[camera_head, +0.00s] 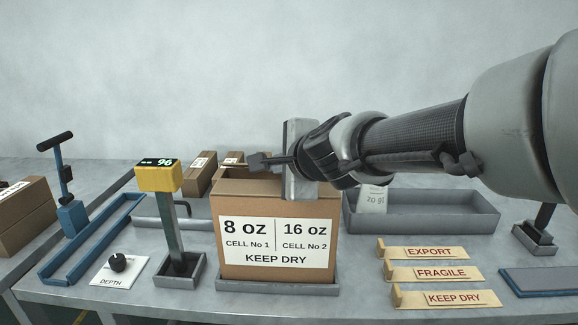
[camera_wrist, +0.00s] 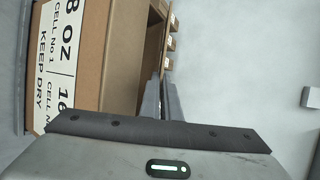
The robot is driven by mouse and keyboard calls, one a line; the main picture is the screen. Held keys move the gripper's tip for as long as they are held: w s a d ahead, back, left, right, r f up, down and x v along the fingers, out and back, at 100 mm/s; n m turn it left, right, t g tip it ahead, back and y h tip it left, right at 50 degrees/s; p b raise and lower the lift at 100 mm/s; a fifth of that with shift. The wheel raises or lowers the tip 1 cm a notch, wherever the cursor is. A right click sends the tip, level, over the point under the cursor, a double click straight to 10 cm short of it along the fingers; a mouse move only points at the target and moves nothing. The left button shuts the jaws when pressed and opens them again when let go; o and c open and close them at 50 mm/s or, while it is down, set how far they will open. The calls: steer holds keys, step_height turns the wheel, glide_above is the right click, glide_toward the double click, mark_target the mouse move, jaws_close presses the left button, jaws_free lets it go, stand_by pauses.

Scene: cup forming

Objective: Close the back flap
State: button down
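The brown carton (camera_head: 225,235) stands upright in a grey tray (camera_head: 280,288), with a white label on its front. Its top (camera_head: 235,187) is partly covered by my arm; in the wrist view a flat brown panel (camera_wrist: 122,50) lies behind the label edge. A brown strip at the carton's back edge (camera_head: 240,174) looks like the back flap; its angle I cannot tell. My gripper (camera_head: 258,160) is above the back of the carton, pointing left. In the wrist view its fingers (camera_wrist: 160,98) are close together with nothing seen between them. Whether they touch the flap is unclear.
A yellow-headed display post (camera_head: 160,176) stands left of the carton. Smaller cartons (camera_head: 200,174) stand behind it.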

steer(key=c, duration=2)
jaws_free()
steer(key=shift+s+d+r+p, duration=0.15)
steer(key=shift+s+r+p, duration=0.2)
steer(key=shift+p, duration=0.05)
steer(key=p+v, duration=0.8)
steer(key=v, duration=0.8)
steer(key=shift+s, duration=0.25)
steer(key=shift+d, duration=0.15)
